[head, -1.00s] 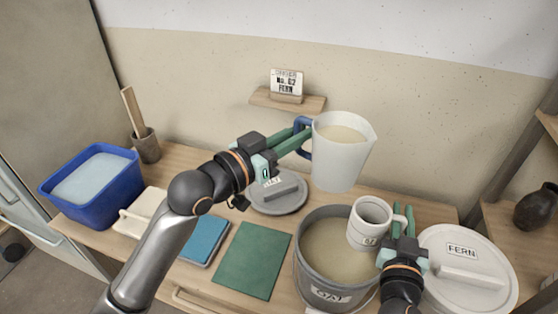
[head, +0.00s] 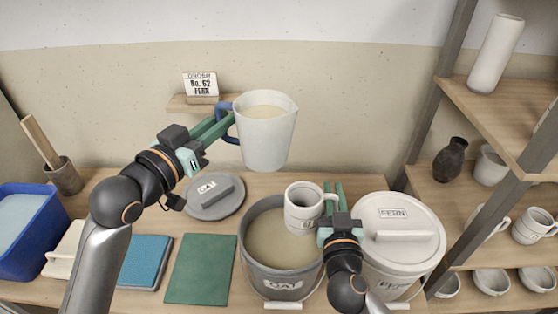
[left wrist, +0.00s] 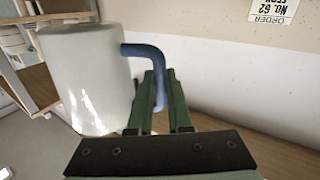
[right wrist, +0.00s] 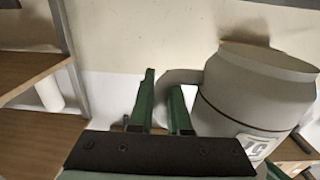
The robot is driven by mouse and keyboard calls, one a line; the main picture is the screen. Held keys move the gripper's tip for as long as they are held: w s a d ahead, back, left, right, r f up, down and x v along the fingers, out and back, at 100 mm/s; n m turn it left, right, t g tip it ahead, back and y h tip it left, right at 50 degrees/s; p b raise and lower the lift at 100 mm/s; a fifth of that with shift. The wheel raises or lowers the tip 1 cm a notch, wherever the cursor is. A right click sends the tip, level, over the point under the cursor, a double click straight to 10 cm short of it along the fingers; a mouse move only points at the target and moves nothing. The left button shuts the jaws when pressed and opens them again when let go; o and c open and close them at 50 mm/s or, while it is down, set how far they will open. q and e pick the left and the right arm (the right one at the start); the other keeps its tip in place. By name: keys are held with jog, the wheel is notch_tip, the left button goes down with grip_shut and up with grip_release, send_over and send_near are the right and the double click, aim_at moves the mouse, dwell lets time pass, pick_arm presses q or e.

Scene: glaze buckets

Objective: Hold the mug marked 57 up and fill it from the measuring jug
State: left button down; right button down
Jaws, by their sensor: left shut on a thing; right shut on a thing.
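The measuring jug (head: 265,140), pale with a blue handle and cream liquid inside, is upright in the air left of the mug and higher. My left gripper (head: 224,126) is shut on its handle, which also shows in the left wrist view (left wrist: 150,58). The white mug (head: 301,208) is upright, low above the right side of the open grey bucket (head: 270,283). My right gripper (head: 332,196) is shut on its handle. In the right wrist view the mug (right wrist: 250,95) has an upside-down label that seems to read 57. I cannot tell what is inside the mug.
The bucket holds beige glaze. Its grey lid (head: 215,207) lies behind left. A lidded FERN bucket (head: 400,262) stands right. An order card (head: 201,86) reads No. 62 FERN. A green mat (head: 200,270), blue pad (head: 146,262) and blue tub (head: 28,255) are left. Shelves (head: 480,180) hold pottery.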

aim_at(223, 138)
dwell(0.3)
pick_arm(q)
jog(key=shift+f, duration=1.75)
jog(key=r+m, duration=0.2)
jog(key=m, duration=0.1)
jog(key=shift+w+a+r+y, duration=0.2)
jog(key=shift+a+y, duration=0.1)
jog(key=shift+a, duration=0.1)
